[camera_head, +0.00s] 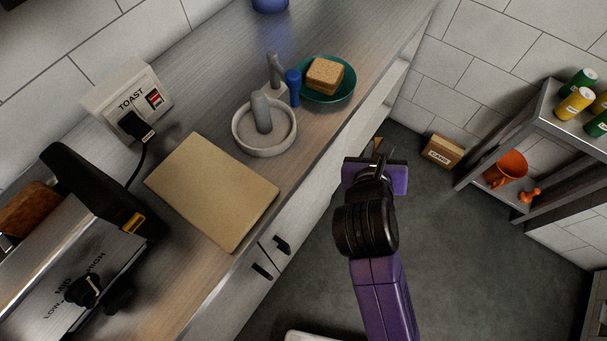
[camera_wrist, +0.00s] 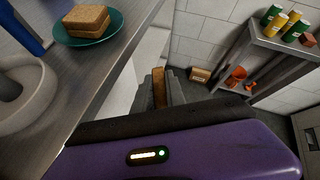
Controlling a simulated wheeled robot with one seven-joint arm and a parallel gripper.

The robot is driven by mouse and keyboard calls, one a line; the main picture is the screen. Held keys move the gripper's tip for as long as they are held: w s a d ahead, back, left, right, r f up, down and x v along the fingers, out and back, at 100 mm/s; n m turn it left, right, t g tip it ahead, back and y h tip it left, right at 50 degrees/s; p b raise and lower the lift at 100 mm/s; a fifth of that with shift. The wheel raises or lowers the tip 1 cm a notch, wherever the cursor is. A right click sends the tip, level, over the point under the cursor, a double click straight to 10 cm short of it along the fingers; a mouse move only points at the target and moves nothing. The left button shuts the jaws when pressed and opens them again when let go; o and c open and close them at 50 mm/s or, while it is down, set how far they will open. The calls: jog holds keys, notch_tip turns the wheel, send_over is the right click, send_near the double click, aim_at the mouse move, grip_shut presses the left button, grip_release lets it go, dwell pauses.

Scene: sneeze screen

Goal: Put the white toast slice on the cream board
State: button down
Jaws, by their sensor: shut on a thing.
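My gripper (camera_wrist: 160,92) is shut on a thin tan-brown slice, the toast slice (camera_wrist: 159,88), seen nearly edge-on between the fingers in the wrist view. In the head view, my gripper (camera_head: 380,152) is over the floor, right of the counter's front edge, and only a small bit of the slice (camera_head: 378,143) shows. Most of its faces are hidden. The cream board (camera_head: 212,190) lies flat and bare on the counter, left of my gripper. The teal plate (camera_head: 341,94) on the counter holds stacked bread slices (camera_head: 325,74).
A grey mortar (camera_head: 240,138) with a pestle and a blue item (camera_head: 294,86) stand between board and plate. A toaster (camera_head: 90,250) stands left of the board, near a TOAST wall socket (camera_head: 130,100). A shelf (camera_head: 560,112) with cans is at right. Open floor lies below my gripper.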

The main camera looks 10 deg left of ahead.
jog(key=s+a+r+n+g+y+p, duration=0.1)
jog(key=s+a+r+n+p, duration=0.15)
jog(key=a+n, duration=0.45)
jog(key=s+a+r+n+g+p, duration=0.15)
jog(key=s+a+r, duration=0.25)
jog(key=a, duration=0.7)
notch_tip(320, 180, up, 6)
jog(key=f+n+y+p, duration=0.1)
jog(key=n+p, duration=0.2)
jog(key=n, duration=0.6)
send_over(215, 199)
jog(key=shift+t, duration=0.45)
jog(key=shift+f+b, duration=0.7)
jog(key=shift+f, duration=3.75)
jog(key=c, duration=1.5)
grip_release()
jog(key=shift+c, duration=0.2)
jog(key=shift+r, duration=0.1)
